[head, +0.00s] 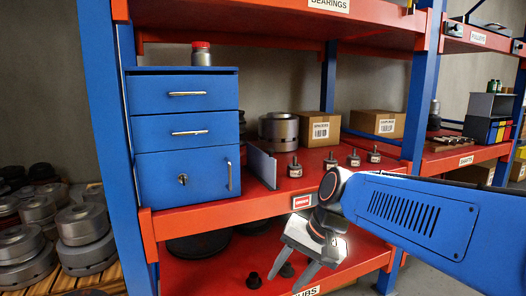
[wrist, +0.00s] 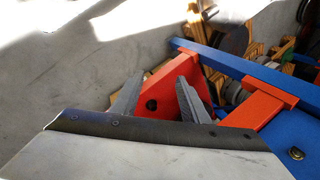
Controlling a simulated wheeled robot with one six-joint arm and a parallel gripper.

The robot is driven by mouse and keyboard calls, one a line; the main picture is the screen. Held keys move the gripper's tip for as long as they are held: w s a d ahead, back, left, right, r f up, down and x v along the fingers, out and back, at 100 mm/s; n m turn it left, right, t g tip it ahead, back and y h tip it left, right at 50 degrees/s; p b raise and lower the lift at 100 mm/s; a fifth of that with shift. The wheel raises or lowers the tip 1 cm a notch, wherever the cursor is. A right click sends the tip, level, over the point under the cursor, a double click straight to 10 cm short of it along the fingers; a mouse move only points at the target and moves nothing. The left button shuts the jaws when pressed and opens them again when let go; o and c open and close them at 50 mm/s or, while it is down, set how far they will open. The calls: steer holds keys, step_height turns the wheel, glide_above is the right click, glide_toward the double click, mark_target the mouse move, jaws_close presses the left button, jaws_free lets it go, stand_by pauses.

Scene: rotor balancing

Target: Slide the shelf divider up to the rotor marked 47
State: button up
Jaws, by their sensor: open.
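The shelf divider (head: 262,167) is a thin grey upright plate on the red middle shelf, just right of the blue cabinet. Several small dark rotors with tags stand to its right; the nearest rotor (head: 294,168) is a short gap away from it. The tag numbers are too small to read, so I cannot tell which is 47. My gripper (head: 285,282) is open and empty, pointing down in front of the shelf edge, below and right of the divider. Its fingers also show in the wrist view (wrist: 161,72), over floor and red rack beams; divider and rotors are not visible there.
The blue cabinet (head: 187,135) closes off the left of the middle shelf. A large metal cylinder (head: 278,130) and a cardboard box (head: 318,129) stand behind the rotors. The shelf's red front beam (head: 225,211) and a blue post (head: 418,95) bound the space.

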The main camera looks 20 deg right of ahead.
steer(key=w+d+r+m+t+y, duration=0.1)
steer(key=w+d+r+m+y, duration=0.15)
steer(key=w+r+m, duration=0.45)
steer(key=w+d+r+m+t+y, duration=0.2)
steer(key=w+r+m+y, duration=0.15)
steer(key=w, duration=0.65)
steer(key=w+d+r+m+t+y, duration=0.2)
steer(key=w+d+r+m+t, duration=0.15)
steer(key=w+d, duration=0.4)
steer(key=w+d+r+m+t+y, duration=0.1)
steer(key=w+d+r+m+t, duration=0.3)
steer(key=d, duration=0.6)
steer(key=w+a+r+m+g, duration=0.1)
steer(key=w+a, duration=1.1)
steer(key=w, duration=0.1)
steer(key=shift+a+r, duration=0.15)
steer(key=shift+a, duration=0.15)
steer(key=shift+g, duration=0.25)
steer(key=shift+c, duration=0.2)
